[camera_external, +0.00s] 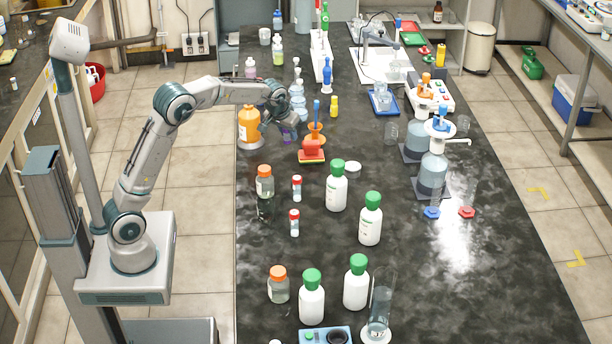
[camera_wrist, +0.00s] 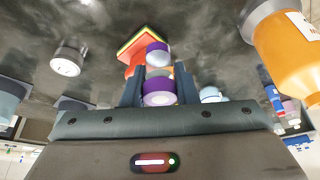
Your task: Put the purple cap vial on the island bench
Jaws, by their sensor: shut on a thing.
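My gripper (camera_wrist: 158,88) is shut on a purple cap vial (camera_wrist: 158,98), whose purple top shows between the two dark fingers in the wrist view. A second purple-topped round shape (camera_wrist: 157,53) shows just beyond the fingertips; I cannot tell whether it is a separate vial. In the external view my gripper (camera_external: 283,118) is low over the left part of the dark island bench (camera_external: 430,280), and a little purple (camera_external: 288,135) shows below it. I cannot tell whether the held vial touches the bench top.
A large orange bottle (camera_external: 249,125) stands close to the left of my gripper. A red block (camera_external: 311,152) and an orange funnel (camera_external: 316,132) stand close to its right. Green-capped bottles (camera_external: 337,188) and small red-capped vials (camera_external: 296,186) stand nearer. The bench's right front is clear.

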